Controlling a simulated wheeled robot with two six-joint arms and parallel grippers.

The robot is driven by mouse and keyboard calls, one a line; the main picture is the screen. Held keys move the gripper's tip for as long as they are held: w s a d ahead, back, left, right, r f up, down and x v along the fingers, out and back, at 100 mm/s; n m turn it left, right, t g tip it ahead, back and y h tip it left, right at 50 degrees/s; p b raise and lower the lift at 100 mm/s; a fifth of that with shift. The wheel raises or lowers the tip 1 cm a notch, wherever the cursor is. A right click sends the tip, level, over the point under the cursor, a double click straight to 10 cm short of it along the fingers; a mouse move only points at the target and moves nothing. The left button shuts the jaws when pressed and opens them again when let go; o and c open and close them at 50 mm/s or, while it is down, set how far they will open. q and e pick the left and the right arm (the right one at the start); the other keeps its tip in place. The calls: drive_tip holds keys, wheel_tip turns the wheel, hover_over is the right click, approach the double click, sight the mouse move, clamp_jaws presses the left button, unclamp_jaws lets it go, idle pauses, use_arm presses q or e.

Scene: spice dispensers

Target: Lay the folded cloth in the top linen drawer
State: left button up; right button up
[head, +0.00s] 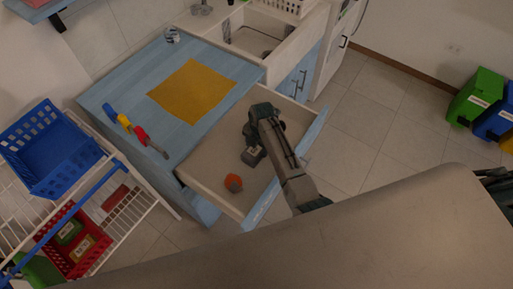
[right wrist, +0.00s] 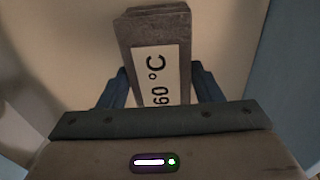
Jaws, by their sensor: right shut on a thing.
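The top drawer (head: 208,168) is pulled out from the blue counter, its pale inside showing. My right gripper (head: 252,142) is over the drawer, pointing down into it. It is shut on a dark grey block-like folded cloth (right wrist: 155,28) with a white "60 °C" label. The cloth shows small at the gripper in the head view (head: 253,157). Whether it touches the drawer floor I cannot tell. An orange-and-grey round item (head: 233,183) lies in the drawer near its front left. My left gripper is not in view.
A flat yellow cloth or mat (head: 193,91) lies on the blue countertop (head: 125,90), with a yellow-blue-red row of items (head: 126,121) along its edge. A white rack with blue (head: 52,150) and red (head: 72,240) baskets stands left.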

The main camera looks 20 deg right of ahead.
drive_tip(key=shift+f, duration=1.35)
drive_tip(key=o, duration=1.1)
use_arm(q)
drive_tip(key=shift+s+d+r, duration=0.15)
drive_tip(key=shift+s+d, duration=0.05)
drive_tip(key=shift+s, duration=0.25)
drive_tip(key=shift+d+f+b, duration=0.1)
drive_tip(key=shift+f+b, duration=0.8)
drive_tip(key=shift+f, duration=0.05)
use_arm(e)
drive_tip(key=r, duration=0.8)
drive_tip(key=d+r, duration=0.1)
drive_tip(key=r, duration=0.3)
drive_tip(key=shift+s+r, duration=0.1)
drive_tip(key=shift+r, duration=0.05)
